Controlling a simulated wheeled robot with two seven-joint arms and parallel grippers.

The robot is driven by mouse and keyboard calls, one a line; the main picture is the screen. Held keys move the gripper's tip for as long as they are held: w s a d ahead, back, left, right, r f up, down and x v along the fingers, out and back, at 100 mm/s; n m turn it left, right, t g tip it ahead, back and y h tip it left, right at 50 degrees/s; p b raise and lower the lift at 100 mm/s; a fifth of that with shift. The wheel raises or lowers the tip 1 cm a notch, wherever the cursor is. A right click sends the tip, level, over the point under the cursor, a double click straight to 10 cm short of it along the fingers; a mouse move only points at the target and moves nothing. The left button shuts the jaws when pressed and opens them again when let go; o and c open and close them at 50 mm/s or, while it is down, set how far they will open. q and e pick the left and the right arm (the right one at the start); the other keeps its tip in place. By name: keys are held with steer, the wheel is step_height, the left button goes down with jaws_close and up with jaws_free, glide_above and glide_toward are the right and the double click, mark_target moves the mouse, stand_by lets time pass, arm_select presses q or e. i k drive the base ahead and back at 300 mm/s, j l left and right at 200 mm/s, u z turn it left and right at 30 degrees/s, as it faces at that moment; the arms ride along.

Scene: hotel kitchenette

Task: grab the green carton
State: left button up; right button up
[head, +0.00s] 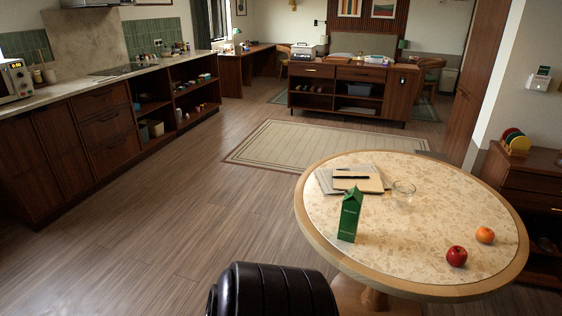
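The green carton (350,216) stands upright on the left part of the round table (459,188), near its rim. It has a gabled top and small pale print on its side. Nothing is touching it. Neither of my grippers shows in the head view. A black rounded part of my own body fills the bottom middle, in front of the table.
A wooden cabinet (520,190) stands close on the right. The floor (170,215) left of the table is clear.

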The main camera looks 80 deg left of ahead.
mark_target(351, 208)
steer(key=u, duration=2.1)
steer(key=i, duration=0.1)
